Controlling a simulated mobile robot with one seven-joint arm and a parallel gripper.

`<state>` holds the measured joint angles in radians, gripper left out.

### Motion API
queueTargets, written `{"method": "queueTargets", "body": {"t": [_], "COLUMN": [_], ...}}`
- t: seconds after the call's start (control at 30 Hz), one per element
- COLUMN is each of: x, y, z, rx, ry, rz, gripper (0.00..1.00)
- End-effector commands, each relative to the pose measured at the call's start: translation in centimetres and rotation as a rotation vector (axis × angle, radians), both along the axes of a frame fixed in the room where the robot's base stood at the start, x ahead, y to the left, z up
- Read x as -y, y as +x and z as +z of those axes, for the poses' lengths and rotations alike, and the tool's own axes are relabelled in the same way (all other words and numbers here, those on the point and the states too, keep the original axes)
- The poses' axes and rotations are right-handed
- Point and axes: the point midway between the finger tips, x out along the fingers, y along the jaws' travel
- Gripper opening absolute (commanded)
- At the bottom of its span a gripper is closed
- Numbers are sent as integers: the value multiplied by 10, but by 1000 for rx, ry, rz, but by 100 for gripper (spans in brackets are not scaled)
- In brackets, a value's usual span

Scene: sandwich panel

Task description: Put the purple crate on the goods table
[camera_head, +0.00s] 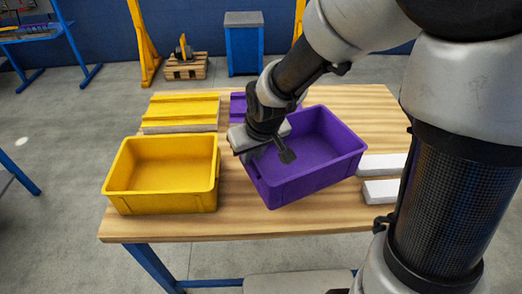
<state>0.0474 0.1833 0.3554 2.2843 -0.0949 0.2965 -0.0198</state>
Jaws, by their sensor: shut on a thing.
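The purple crate (318,150) is an open, empty box in the middle of the wooden table (160,230). It is turned at a slight angle to the table edge. My gripper (262,172) is at the crate's left side and shut on its left wall; my wrist hides part of that wall and the far left corner. I cannot tell whether the crate rests on the tabletop or hangs just above it. Nothing in view is marked as the goods table.
A yellow crate (160,175) stands close on the left. Yellow panels (182,111) and a purple panel (238,104) lie behind. White blocks (381,190) lie at right. A blue bin (243,45) and a pallet (187,68) stand on the floor beyond.

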Motion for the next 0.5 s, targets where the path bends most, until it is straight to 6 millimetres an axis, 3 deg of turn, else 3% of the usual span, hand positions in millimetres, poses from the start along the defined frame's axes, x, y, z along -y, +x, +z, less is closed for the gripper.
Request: {"method": "queueTargets", "body": {"t": [0.1,0.33,0.5], "x": [-1,0,-1], "y": [1,1,0], "z": [-20,-37,-62], "rx": [2,3,1], "ry": [-1,0,-1], "rz": [4,3,3], "gripper": [0,0,0]}}
